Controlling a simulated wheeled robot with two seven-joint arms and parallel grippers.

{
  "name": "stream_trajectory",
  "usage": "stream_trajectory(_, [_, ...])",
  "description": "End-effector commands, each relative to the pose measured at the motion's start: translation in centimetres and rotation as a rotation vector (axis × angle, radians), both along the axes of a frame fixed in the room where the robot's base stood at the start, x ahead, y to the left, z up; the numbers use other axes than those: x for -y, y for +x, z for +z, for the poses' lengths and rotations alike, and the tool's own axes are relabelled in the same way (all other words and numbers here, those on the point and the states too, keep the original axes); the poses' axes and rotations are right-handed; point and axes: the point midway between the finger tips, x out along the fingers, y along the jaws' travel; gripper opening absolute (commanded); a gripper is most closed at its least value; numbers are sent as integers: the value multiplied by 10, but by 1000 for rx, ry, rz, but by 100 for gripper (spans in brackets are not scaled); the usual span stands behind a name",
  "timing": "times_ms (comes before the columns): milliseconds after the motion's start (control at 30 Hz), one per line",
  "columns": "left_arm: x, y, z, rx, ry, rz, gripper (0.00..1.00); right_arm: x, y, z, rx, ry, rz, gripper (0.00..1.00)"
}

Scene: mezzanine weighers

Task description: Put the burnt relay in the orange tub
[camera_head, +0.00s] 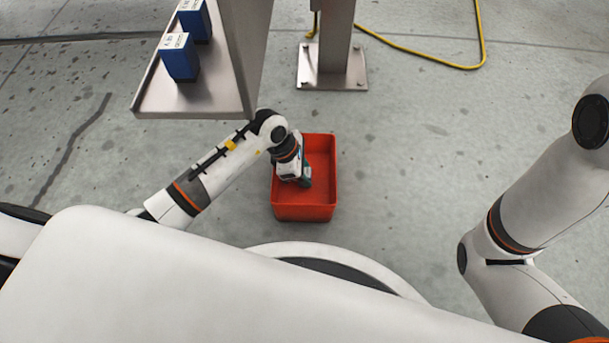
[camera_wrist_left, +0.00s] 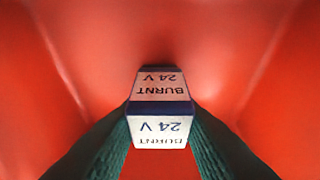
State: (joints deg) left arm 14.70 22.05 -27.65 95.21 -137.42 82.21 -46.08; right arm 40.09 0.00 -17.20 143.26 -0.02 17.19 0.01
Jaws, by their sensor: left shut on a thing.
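The orange tub (camera_head: 320,160) stands on the floor in the head view, and its red-orange walls fill the left wrist view (camera_wrist_left: 60,50). My left gripper (camera_head: 305,182) reaches down into the tub. In the left wrist view it is shut on the burnt relay (camera_wrist_left: 160,108), a small block with a pale label reading "BURNT 24 V". The relay is held between the two dark green fingers, inside the tub's walls. Whether it touches the tub floor I cannot tell. In the head view the relay is hidden by the gripper. My right gripper is out of view.
A metal shelf (camera_head: 150,97) at the upper left bears two blue blocks with white labels (camera_head: 180,58). A metal post on a bolted base plate (camera_head: 332,82) stands behind the tub. A yellow cable (camera_head: 430,65) lies on the floor. The floor right of the tub is clear.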

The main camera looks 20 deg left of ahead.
Motion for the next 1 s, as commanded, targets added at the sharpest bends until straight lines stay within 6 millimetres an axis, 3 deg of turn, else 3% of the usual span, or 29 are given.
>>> stream_trajectory(333, [0,0,-3,1,1,-1,7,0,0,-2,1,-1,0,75])
stream_trajectory(367, [0,0,-2,1,1,-1,35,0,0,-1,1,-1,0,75])
stream_trajectory(467, [0,0,-2,1,0,-1,52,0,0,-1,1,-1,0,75])
stream_trajectory(767, [0,0,0,1,0,-1,52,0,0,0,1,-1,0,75])
stream_trajectory(1000, [-12,-2,35,3,3,-1,52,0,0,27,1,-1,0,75])
